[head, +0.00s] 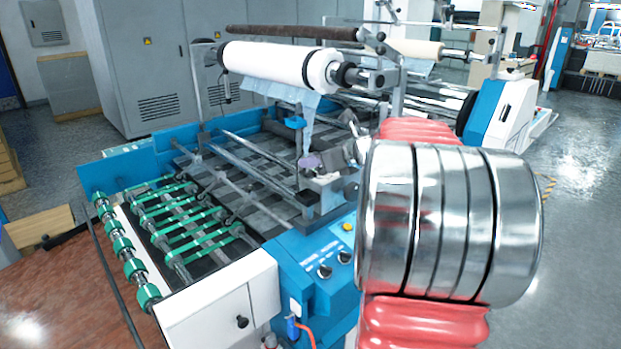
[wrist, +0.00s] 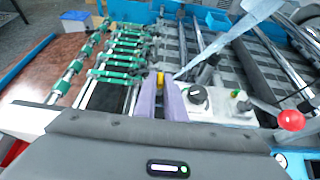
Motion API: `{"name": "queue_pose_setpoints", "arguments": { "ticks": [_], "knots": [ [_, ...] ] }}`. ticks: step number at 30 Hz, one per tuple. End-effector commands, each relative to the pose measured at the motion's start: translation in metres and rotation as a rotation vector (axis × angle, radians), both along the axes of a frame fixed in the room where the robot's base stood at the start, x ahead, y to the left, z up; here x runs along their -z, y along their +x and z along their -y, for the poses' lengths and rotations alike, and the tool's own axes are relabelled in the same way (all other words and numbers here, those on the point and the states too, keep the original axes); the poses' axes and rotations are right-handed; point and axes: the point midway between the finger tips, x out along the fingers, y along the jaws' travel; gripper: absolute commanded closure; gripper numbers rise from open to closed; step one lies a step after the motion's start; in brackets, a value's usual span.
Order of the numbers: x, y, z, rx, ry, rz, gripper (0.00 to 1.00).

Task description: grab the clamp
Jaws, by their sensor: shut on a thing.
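My gripper (wrist: 160,99) shows in the wrist view as two purple fingers close together. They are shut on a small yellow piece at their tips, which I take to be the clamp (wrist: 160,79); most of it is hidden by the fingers. In the head view, my gripper (head: 308,163) is partly seen over the machine bed, just below a hanging strip of pale film. The clamp cannot be made out in that view.
The laminating machine's blue side panel (head: 300,262) has black knobs. Green rollers (head: 185,225) lie at left, and a white roll (head: 275,64) sits above the bed. A red-balled lever (wrist: 291,120) stands at right in the wrist view. Open floor lies at right.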

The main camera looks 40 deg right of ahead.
Motion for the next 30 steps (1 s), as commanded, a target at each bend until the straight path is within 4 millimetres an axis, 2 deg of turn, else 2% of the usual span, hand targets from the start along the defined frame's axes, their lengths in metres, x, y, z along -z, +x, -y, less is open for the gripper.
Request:
{"name": "queue_pose_setpoints", "arguments": {
  "ticks": [3, 7, 30],
  "knots": [
    [-0.017, 0.0, 0.0, 0.0, -0.003, 0.001, 1.0],
    [-0.025, 0.0, 0.0, 0.0, -0.001, 0.001, 1.0],
    [-0.027, 0.0, 0.0, 0.0, 0.0, 0.0, 1.0]
  ]
}}
